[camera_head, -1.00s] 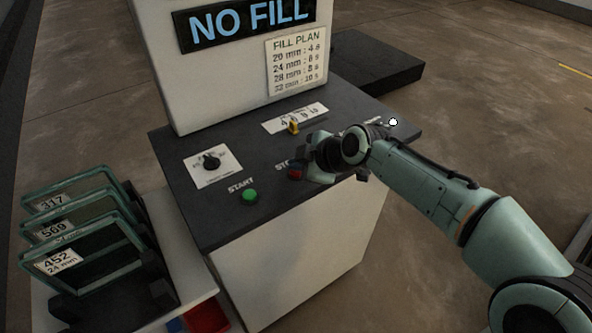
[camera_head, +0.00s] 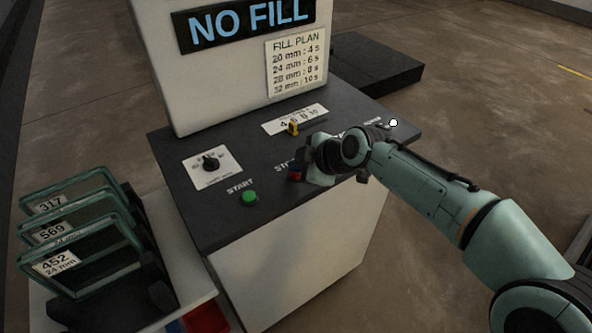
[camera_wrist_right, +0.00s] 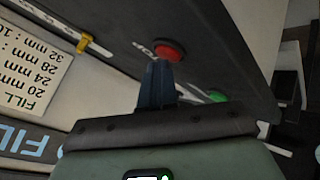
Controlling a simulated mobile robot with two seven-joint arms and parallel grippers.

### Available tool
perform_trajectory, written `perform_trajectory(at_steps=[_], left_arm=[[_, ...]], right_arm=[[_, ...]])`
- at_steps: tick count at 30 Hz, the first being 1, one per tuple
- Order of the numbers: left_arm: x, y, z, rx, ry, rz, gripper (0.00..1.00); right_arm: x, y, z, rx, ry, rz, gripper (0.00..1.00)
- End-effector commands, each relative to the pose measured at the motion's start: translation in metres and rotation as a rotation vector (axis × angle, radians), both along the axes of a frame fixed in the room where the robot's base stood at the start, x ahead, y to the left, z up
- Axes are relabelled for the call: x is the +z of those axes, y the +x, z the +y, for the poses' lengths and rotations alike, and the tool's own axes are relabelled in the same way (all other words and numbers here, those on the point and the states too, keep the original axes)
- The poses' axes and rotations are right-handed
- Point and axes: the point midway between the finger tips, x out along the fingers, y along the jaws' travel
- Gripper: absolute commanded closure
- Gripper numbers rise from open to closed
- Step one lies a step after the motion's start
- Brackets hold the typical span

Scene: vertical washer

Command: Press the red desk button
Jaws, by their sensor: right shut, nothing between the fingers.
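The red button (camera_head: 295,176) sits on the dark sloping desk top of the console, next to a label that starts with "ST" and is partly hidden by my right gripper. It also shows in the right wrist view (camera_wrist_right: 169,51), just beyond my fingertips. My right gripper (camera_head: 306,172) is at the button's right side in the head view. Its dark fingers (camera_wrist_right: 157,82) are together and empty, pointing at the desk close to the button. I cannot tell whether they touch it. My left gripper is not in view.
The green START button (camera_head: 249,198) is left of the red one. A black knob (camera_head: 210,161) and a yellow slider (camera_head: 293,128) are also on the desk. The "NO FILL" display (camera_head: 246,23) stands behind. A rack with numbered frames (camera_head: 85,240) is at the left.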

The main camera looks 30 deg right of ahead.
Motion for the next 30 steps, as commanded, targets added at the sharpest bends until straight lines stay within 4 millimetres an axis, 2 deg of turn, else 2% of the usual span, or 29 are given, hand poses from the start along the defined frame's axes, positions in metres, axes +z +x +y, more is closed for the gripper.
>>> perform_trajectory(at_steps=[7, 20, 30], left_arm=[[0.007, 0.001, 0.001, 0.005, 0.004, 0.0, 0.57], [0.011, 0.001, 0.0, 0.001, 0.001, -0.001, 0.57], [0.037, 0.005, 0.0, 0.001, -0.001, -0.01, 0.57]], right_arm=[[0.014, 0.0, 0.0, 0.001, -0.001, 0.001, 1.0], [0.018, 0.0, 0.0, 0.0, 0.0, 0.0, 1.0], [0.051, 0.0, 0.0, -0.001, 0.0, -0.002, 1.0]])
